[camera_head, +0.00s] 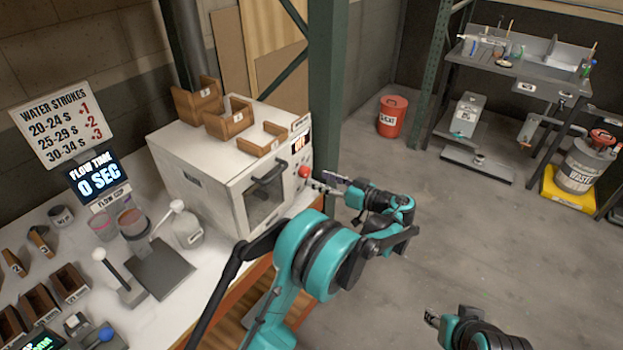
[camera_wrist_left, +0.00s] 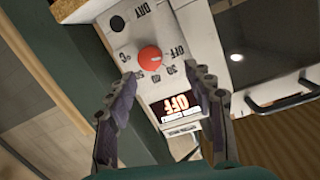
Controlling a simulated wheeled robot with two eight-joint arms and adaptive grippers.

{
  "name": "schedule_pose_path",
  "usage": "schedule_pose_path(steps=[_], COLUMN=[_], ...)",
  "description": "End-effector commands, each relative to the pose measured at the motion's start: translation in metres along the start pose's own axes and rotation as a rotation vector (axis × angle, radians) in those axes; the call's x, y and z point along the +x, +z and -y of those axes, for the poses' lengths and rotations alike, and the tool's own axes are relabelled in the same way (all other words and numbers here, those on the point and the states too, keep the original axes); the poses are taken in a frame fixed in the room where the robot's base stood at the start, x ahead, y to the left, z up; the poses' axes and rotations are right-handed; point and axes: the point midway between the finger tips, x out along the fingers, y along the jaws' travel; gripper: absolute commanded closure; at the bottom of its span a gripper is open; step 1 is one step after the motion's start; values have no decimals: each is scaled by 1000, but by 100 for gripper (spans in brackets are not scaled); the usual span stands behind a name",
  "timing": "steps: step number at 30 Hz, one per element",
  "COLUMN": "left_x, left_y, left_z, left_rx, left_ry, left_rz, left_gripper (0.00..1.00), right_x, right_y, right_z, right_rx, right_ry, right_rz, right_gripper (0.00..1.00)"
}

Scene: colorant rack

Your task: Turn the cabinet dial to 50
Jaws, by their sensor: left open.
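The white cabinet (camera_head: 190,160) stands on the bench, with a black-handled windowed door and a control panel on its right side. The red dial (camera_head: 304,171) sits on that panel under a display (camera_head: 300,143). My left gripper (camera_head: 322,184) is just in front of the panel, near the dial. In the wrist view its two fingers (camera_wrist_left: 160,100) are spread, with the dial beyond their tips and nothing between them. My right gripper (camera_head: 432,318) is at the lower right.
A black knob (camera_wrist_left: 117,23) is beside the dial. Wooden trays (camera_head: 228,118) sit on the cabinet top. A green post (camera_head: 325,90) stands close behind the panel. Cups, a flow-time sign (camera_head: 98,175) and a lever stand (camera_head: 165,270) occupy the bench at left. Open floor lies right.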

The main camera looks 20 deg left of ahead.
Motion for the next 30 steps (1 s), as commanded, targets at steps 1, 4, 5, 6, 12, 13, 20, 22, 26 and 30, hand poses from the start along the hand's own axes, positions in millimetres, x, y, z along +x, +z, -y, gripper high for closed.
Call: schedule_pose_path(steps=[1,4,5,6,12,13,20,22,26,30], left_x=[-6,-14,-16,-17,0,4,42,50,57,59], left_y=[9,16,18,19,19,19,14,13,11,10], left_z=[-10,-18,-19,-20,-20,-20,-18,-18,-17,-17], left_rx=[-35,-93,-104,-117,-130,-130,-129,-128,-128,-128], left_ry=[-12,-33,-36,-40,-48,-48,-46,-45,-44,-43], left_rz=[-38,-95,-107,-118,-130,-130,-129,-129,-129,-129], left_gripper=[47,47,47,47,47,47,47,47,47,47], right_x=[2,3,3,3,8,9,17,18,19,19], right_y=[1,2,2,2,5,6,12,13,14,14], right_z=[0,0,0,0,0,0,0,0,0,0], right_rx=[0,0,0,0,0,0,0,0,0,0], right_ry=[0,0,0,0,0,0,0,0,0,0], right_rz=[0,0,0,0,0,0,0,0,0,0], right_gripper=[60,60,60,60,60,60,60,60,60,60])
